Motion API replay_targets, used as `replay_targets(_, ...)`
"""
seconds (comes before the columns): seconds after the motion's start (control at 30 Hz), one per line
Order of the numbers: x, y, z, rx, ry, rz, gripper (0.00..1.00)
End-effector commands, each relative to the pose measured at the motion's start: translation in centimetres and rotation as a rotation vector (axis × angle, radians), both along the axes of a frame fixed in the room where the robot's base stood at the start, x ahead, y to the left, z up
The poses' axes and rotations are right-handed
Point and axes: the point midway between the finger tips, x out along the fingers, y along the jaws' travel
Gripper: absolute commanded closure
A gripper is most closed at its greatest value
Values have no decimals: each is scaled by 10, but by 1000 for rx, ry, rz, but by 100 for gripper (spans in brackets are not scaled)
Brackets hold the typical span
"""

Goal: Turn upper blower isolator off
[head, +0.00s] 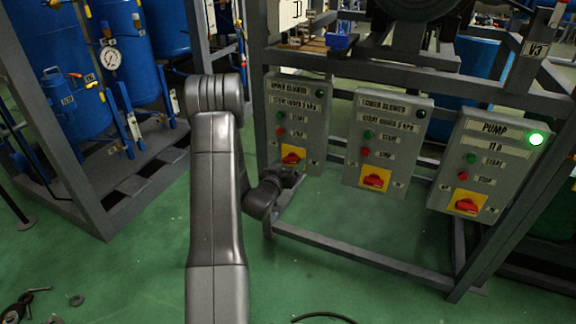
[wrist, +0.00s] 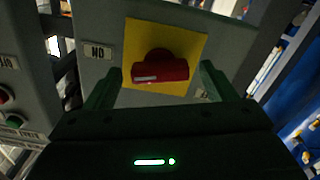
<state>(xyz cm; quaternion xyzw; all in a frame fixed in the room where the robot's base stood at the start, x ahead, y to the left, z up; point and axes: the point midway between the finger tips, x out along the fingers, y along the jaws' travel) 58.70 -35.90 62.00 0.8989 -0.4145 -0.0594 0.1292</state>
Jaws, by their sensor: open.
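The upper blower panel (head: 313,112) is the leftmost of three grey control boxes in the head view. Its isolator is a red rotary handle (head: 291,158) on a yellow plate (head: 301,152). The red handle (wrist: 160,69) also shows in the wrist view, lying nearly level, on the yellow plate (wrist: 195,48). My gripper (head: 290,172) is just below and in front of this isolator. In the wrist view my gripper (wrist: 158,80) is open, one finger on each side of the handle, with visible gaps. I cannot tell how deep the fingertips reach.
The lower blower panel (head: 398,115) and pump panel (head: 515,145) stand to the right, each with a red isolator. A grey frame bar (head: 350,251) runs below the panels. Blue tanks (head: 70,105) stand left.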

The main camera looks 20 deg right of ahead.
Motion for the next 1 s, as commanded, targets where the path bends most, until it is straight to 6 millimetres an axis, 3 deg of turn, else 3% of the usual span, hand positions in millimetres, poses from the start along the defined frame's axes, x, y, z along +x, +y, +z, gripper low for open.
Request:
replay_targets(0.13, 0, 0, 0, 0, 0, 0, 24)
replay_targets(0.37, 0, 0, 0, 0, 0, 0, 67)
replay_targets(0.67, 0, 1, 0, -21, 24, 0, 66)
replay_targets(1.0, 0, 1, -1, -158, 185, 0, 66)
